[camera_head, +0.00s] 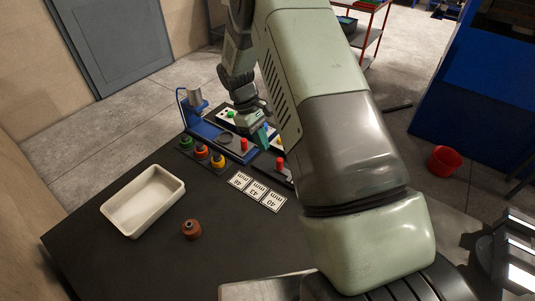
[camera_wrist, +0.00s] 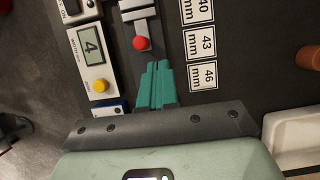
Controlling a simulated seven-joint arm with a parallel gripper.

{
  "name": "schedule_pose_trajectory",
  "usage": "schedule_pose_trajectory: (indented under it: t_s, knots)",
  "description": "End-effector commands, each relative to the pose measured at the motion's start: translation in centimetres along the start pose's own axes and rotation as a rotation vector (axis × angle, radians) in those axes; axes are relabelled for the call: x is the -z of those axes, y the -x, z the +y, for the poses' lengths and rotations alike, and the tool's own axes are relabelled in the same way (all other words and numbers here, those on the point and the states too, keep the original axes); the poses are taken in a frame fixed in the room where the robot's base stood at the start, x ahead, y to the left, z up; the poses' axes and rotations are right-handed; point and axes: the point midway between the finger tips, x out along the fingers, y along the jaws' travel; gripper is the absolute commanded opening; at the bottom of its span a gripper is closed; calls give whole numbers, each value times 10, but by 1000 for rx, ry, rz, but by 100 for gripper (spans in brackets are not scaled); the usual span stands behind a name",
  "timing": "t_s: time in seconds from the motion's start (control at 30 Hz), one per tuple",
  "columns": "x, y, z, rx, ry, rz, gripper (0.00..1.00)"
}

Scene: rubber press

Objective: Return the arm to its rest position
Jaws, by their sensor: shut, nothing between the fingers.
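My arm fills the middle and right of the head view and reaches over the black table (camera_head: 110,245). My gripper (camera_head: 264,137) hangs above the far part of the table, near the devices there. In the wrist view its teal fingers (camera_wrist: 157,66) are together, with nothing between them. A red-knobbed device (camera_wrist: 140,43) lies just beyond the fingertips in that view. I cannot tell the exact height of the fingers above it. The fingers do not visibly hold or touch anything.
A white tray (camera_head: 119,211) and a brown cylinder (camera_head: 191,230) stand on the near left of the table. Size cards (camera_head: 257,191) lie mid-table. A blue-framed press (camera_head: 197,122) and coloured knobs (camera_head: 202,152) stand behind. A display unit (camera_wrist: 90,45) is beside the fingers.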

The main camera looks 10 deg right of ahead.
Motion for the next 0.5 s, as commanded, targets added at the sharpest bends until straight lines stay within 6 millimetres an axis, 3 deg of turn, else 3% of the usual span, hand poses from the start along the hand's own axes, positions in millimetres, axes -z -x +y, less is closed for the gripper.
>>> schedule_pose_trajectory:
  t_s: [0.13, 0.5]
  knots:
    - [0, 8, 0, 0, 0, 0, 0]
    - [0, 9, 0, 0, 1, 0, 0]
